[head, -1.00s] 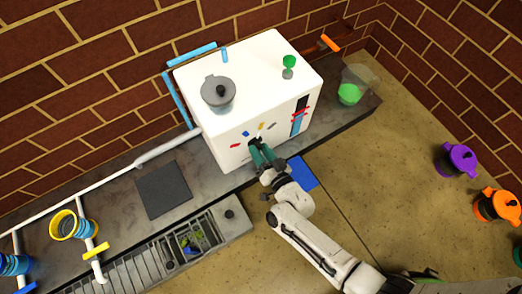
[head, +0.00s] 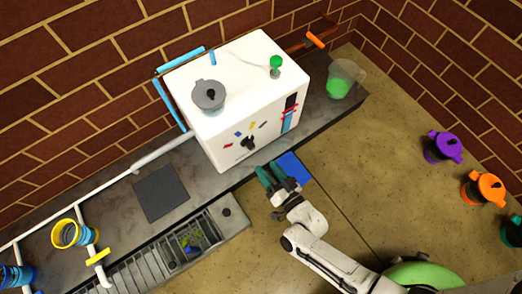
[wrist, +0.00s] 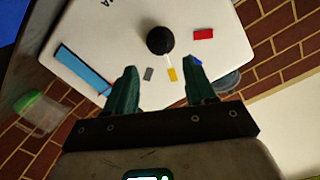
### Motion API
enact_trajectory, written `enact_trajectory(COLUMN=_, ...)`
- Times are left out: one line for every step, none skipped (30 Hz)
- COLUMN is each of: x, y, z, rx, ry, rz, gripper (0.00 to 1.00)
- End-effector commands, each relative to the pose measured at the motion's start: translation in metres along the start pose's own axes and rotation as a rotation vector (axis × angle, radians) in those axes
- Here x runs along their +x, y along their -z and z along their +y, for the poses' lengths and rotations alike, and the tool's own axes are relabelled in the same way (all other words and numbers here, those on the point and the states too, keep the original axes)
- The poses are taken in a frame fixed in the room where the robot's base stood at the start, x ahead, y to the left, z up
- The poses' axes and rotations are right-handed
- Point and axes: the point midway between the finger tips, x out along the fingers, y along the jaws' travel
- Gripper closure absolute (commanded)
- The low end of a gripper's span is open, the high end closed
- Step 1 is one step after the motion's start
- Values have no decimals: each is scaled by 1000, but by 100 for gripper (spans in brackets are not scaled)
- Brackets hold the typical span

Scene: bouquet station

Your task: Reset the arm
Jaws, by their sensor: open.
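My gripper (head: 279,176) is open, with green fingers spread and nothing between them. In the head view it is in front of the lower front face of the white machine (head: 205,160), apart from it. In the wrist view the two fingertips (wrist: 160,78) point toward the machine's front. There the black knob (wrist: 160,40) shows beyond the fingers, with coloured marks around it. The knob also shows in the head view (head: 248,143).
A grey lidded jar (head: 209,95) stands on the machine. A clear container with green contents (head: 340,86) is to its right. A blue pad (head: 294,167) lies by my gripper. A drain tray (head: 190,243) is lower left. Purple (head: 443,147) and orange (head: 483,188) lidded pots stand at right.

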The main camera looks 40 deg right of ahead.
Motion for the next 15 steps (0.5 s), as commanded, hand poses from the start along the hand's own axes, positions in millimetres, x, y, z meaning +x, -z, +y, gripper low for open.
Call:
enact_trajectory(x=-7, y=1, z=-1, rx=0, ry=0, rz=-2, gripper=45)
enact_trajectory(x=-10, y=0, z=0, rx=0, ry=0, rz=-2, gripper=45)
enact_trajectory(x=-13, y=0, z=0, rx=0, ry=0, rz=-2, gripper=45)
enact_trajectory(x=-15, y=0, z=0, rx=0, ry=0, rz=-1, gripper=45)
enact_trajectory(x=-17, y=0, z=0, rx=0, ry=0, rz=0, gripper=45)
enact_trajectory(x=-18, y=0, z=0, rx=0, ry=0, rz=0, gripper=45)
enact_trajectory(x=-19, y=0, z=0, rx=0, ry=0, rz=1, gripper=45)
enact_trajectory(x=-20, y=0, z=0, rx=0, ry=0, rz=1, gripper=45)
enact_trajectory(x=-20, y=0, z=0, rx=0, ry=0, rz=1, gripper=45)
enact_trajectory(x=-20, y=0, z=0, rx=0, ry=0, rz=1, gripper=45)
enact_trajectory(x=-20, y=0, z=0, rx=0, ry=0, rz=1, gripper=45)
enact_trajectory(x=-20, y=0, z=0, rx=0, ry=0, rz=1, gripper=45)
enact_trajectory(x=-20, y=0, z=0, rx=0, ry=0, rz=1, gripper=45)
enact_trajectory(x=-20, y=0, z=0, rx=0, ry=0, rz=1, gripper=45)
enact_trajectory(x=-20, y=0, z=0, rx=0, ry=0, rz=1, gripper=45)
